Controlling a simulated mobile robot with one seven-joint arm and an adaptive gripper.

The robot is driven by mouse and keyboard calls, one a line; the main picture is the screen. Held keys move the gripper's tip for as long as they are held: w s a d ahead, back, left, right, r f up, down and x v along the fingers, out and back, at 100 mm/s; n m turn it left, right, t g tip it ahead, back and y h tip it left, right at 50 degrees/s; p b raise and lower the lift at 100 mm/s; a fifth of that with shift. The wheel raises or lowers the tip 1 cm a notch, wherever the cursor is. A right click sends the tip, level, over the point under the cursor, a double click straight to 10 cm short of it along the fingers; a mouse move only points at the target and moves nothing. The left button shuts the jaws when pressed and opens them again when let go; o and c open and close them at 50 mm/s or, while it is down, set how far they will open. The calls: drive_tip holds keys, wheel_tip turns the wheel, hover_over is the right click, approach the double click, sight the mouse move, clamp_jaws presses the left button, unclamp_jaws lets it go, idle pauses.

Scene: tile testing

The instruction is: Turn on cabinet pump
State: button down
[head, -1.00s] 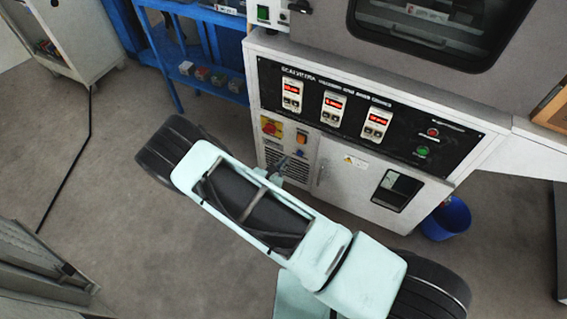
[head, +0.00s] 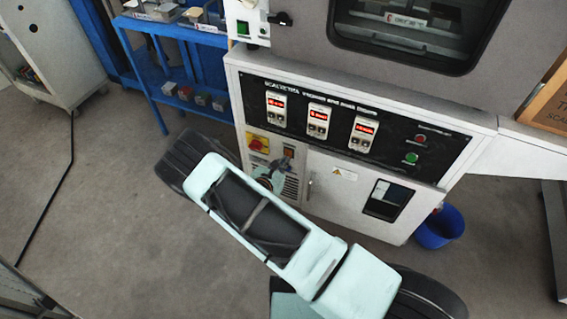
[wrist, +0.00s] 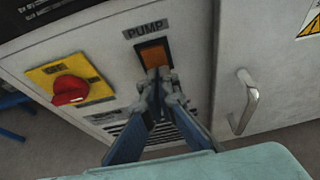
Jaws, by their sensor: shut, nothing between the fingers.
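The cabinet (head: 345,205) is a pale grey unit with a black control panel on its upper front. In the wrist view, the orange pump switch (wrist: 154,55) sits under a label reading PUMP. My gripper (wrist: 163,78) is shut and empty, with its fingertips at the lower edge of the switch and covering part of it. I cannot tell whether they touch it. In the head view, my gripper (head: 273,174) is just below the small orange switch (head: 289,152).
A red rotary knob (wrist: 70,90) on a yellow plate is left of the switch. A metal door handle (wrist: 244,100) sticks out to the right. A blue bin (head: 440,227) stands on the floor at the cabinet's right. Blue shelving (head: 180,95) is at the left.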

drive_tip(key=shift+w+d+f, duration=0.1)
drive_tip(key=shift+w+f, duration=0.05)
drive_tip(key=shift+w, duration=0.15)
drive_tip(key=shift+r+p, duration=0.55)
drive_tip(key=shift+r, duration=0.35)
drive_tip(key=shift+f, duration=0.1)
